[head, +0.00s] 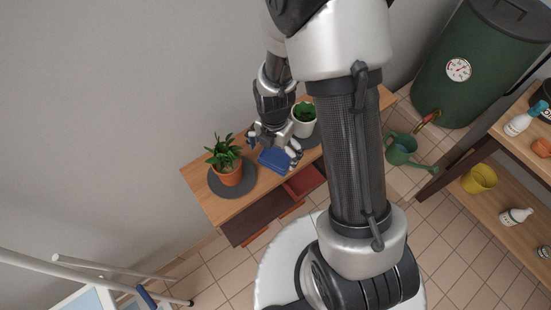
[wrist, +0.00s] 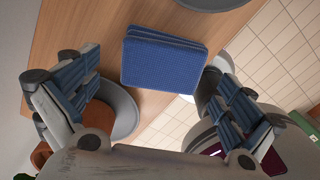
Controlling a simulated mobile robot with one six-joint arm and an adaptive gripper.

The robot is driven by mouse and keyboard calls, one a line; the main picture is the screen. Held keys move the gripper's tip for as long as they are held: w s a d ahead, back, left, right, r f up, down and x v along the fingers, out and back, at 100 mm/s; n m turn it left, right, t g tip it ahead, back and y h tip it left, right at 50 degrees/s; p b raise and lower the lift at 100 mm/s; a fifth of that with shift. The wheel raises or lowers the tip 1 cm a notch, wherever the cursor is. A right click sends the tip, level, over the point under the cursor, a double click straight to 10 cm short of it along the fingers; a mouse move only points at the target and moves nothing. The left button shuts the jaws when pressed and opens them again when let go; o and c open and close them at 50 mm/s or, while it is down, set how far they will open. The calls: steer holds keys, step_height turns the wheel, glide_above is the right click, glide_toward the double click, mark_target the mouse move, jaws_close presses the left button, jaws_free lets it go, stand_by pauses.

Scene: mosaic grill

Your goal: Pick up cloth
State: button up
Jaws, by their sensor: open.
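A folded blue cloth (head: 274,159) lies on the wooden cabinet top between two potted plants. In the wrist view the cloth (wrist: 163,62) shows as a layered, folded blue square, just ahead of my fingers. My gripper (head: 273,146) is above the cabinet at the cloth. In the wrist view my gripper (wrist: 150,97) is open, with one finger to each side of the cloth and nothing between the pads. The fingers appear apart from the cloth; the exact height gap cannot be told.
A terracotta-potted plant (head: 228,174) on a dark round mat (head: 217,188) stands left of the cloth. A white-potted plant (head: 304,121) stands to the right. The wooden cabinet (head: 200,190) has an open red drawer (head: 304,181) in front. A green watering can (head: 400,149) stands on the floor.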

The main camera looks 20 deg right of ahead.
mark_target(275, 155)
steer(key=f, duration=0.2)
steer(key=f+b, duration=0.1)
steer(key=shift+d+f, duration=0.2)
steer(key=shift+f, duration=0.15)
steer(key=shift+r, duration=0.1)
steer(key=shift+c, duration=0.5)
steer(key=c, duration=0.9)
step_height(275, 155, up, 20)
steer(key=p, duration=0.6)
steer(key=o, duration=0.4)
steer(key=shift+c, duration=1.3)
